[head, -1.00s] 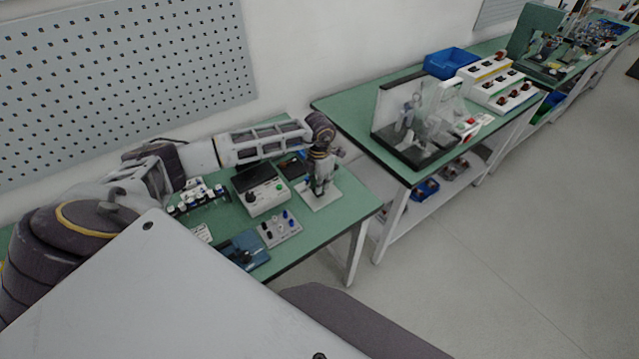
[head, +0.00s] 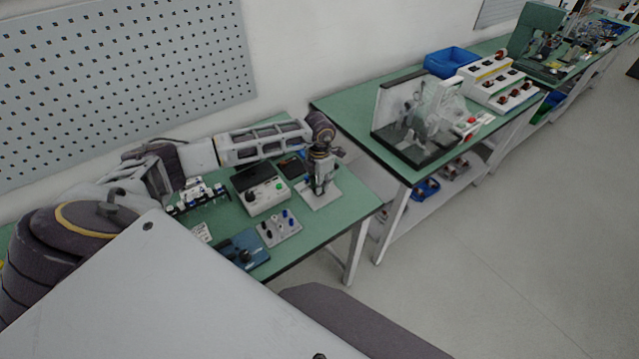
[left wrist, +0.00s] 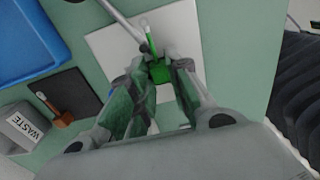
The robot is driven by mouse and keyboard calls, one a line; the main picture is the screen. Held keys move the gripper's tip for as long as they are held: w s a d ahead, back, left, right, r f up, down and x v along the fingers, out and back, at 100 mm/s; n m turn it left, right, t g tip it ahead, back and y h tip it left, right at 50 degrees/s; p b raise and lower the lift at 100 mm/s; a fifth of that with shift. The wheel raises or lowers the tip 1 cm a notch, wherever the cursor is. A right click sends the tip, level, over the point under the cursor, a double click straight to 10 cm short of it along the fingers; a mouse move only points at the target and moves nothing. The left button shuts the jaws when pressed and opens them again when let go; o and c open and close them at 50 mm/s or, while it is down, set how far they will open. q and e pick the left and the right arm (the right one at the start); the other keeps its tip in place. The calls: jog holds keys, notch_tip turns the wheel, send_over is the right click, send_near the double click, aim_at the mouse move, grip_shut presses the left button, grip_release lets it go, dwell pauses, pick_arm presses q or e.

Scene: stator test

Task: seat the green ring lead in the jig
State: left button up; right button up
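My left gripper (head: 320,190) is low over a pale plate (head: 332,197) at the right end of the near bench. In the left wrist view its two fingers (left wrist: 162,76) point down at the white plate (left wrist: 103,46), one on each side of a green block with a pale-tipped stem, which I take for the green ring lead (left wrist: 159,73). The fingers appear closed on it. The jig on the plate is mostly hidden by the fingers and the lead, so I cannot tell how the lead sits in it. My right gripper is not in view.
A control box (head: 264,196) stands left of the gripper. A clear-guarded machine (head: 425,120) is on the second bench.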

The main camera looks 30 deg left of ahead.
pick_arm(q)
jog(key=o, duration=0.4)
jog(key=shift+r, duration=0.2)
notch_tip(320, 180, up, 12)
jog(key=shift+f, duration=0.2)
dwell(0.4)
dwell(0.7)
